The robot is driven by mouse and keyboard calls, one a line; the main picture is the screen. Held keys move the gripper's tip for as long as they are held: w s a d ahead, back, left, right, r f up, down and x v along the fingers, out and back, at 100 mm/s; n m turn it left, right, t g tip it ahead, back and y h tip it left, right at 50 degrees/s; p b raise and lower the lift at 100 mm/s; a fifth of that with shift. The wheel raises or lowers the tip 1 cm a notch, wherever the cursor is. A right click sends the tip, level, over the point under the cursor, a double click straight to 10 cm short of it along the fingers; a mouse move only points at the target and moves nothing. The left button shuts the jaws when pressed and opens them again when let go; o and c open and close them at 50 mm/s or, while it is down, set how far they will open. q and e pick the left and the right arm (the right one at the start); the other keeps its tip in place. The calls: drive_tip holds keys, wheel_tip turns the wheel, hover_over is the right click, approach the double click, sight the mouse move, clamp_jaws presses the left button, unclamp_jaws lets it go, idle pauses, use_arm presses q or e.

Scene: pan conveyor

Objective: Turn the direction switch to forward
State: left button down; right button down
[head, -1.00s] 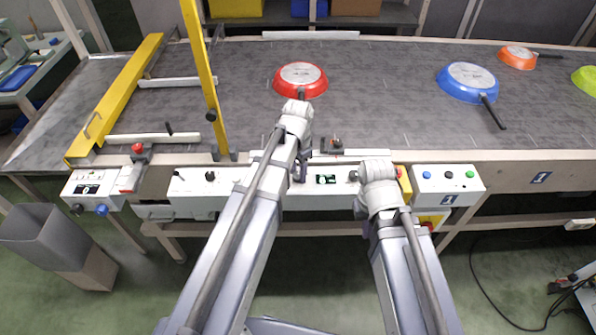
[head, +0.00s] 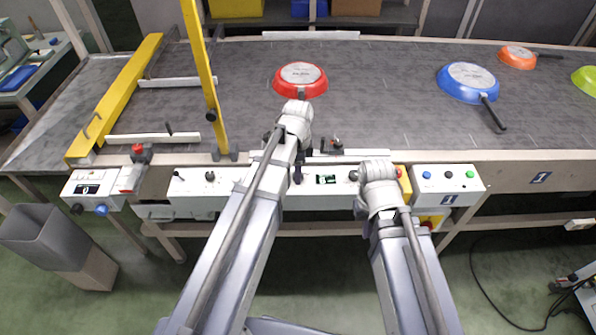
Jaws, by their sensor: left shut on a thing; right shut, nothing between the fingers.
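The long white control panel (head: 260,203) runs along the conveyor's front edge, with a small lit display (head: 326,179) and several dark knobs. My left gripper (head: 298,170) is at this panel, just left of the display. It is shut on a dark knob there, which I take to be the direction switch (head: 298,179). Its wrist covers most of the switch from above, so its pointing direction and labels cannot be read. My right gripper (head: 366,228) hangs in front of the panel's right end. It is shut and empty, mostly hidden under its own wrist.
Another dark knob (head: 210,176) and a small lever (head: 177,173) are on the panel's left part. A button box (head: 448,186) stands at right. A red pan (head: 301,80) and a blue pan (head: 467,82) lie on the conveyor. A yellow post (head: 205,75) stands at left.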

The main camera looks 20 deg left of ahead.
idle(0.5)
use_arm(q)
drive_tip(key=shift+c, duration=2.1)
unclamp_jaws()
drive_tip(key=shift+r, duration=0.15)
wheel_tip(320, 180, up, 8)
drive_tip(key=p, duration=0.8)
drive_tip(key=shift+f, duration=0.2)
drive_tip(key=shift+s+d, duration=0.1)
